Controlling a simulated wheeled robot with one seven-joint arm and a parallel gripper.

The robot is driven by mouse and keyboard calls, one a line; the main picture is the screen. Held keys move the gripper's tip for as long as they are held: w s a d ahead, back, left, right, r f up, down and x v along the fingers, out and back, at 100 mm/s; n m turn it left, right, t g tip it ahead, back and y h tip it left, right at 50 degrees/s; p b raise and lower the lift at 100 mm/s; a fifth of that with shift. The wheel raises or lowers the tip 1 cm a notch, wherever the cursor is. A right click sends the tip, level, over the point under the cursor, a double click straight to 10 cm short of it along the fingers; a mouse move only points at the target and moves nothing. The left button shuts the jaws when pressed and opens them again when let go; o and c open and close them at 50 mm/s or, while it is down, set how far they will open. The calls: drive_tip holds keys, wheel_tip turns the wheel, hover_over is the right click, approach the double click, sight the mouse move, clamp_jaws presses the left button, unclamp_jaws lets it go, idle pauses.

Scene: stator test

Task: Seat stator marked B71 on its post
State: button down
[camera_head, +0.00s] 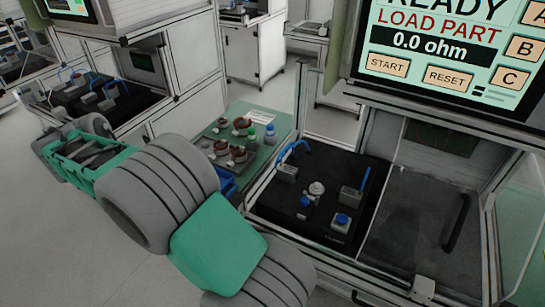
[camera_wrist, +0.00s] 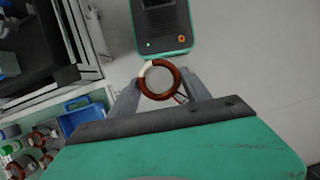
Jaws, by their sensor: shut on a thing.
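In the wrist view my gripper (camera_wrist: 160,97) is shut on a copper-brown ring-shaped stator (camera_wrist: 178,76) with a pale section at its upper left. The ring sits between the fingertips, held above the floor. No mark is readable on it, so I cannot tell whether it is B71. In the head view my arm reaches away to the left, and the held stator cannot be made out. A pale round post (camera_head: 316,188) stands bare on the black mat (camera_head: 285,216) of the test station, right of my arm.
A green tray table (camera_head: 278,122) holds several stators (camera_head: 237,153) and bottles (camera_head: 270,134). A blue bin (camera_head: 226,182) is beside it. Blue-topped fixtures (camera_head: 341,220) and a blue cable (camera_head: 294,147) surround the post. The station screen (camera_head: 445,45) reads LOAD PART, 0.0 ohm.

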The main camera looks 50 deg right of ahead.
drive_tip(key=s+d+n+h, duration=0.1)
drive_tip(key=d+n, duration=0.2)
drive_tip(key=d, duration=1.1)
wheel_tip(320, 180, up, 2)
drive_tip(key=r+n+t+h+p, duration=0.1)
drive_tip(key=n+t+h+p, duration=0.15)
drive_tip(key=n, duration=0.65)
hover_over(318, 183)
drive_tip(key=f+b, duration=0.1)
drive_tip(key=b, duration=0.1)
drive_tip(key=f+b, duration=0.1)
drive_tip(key=f, duration=0.1)
drive_tip(key=f+b, duration=0.2)
drive_tip(key=shift+w+a+f+b, duration=0.1)
drive_tip(key=shift+w+a+b, duration=0.2)
drive_tip(key=shift+a, duration=0.1)
drive_tip(key=shift+f, duration=0.1)
drive_tip(key=shift+s+f+b, duration=0.1)
drive_tip(key=shift+f+b, duration=0.2)
drive_tip(key=shift+f, duration=0.7)
drive_tip(key=shift+f, duration=0.65)
drive_tip(key=shift+c, duration=2.1)
unclamp_jaws()
drive_tip(key=shift+f, duration=0.1)
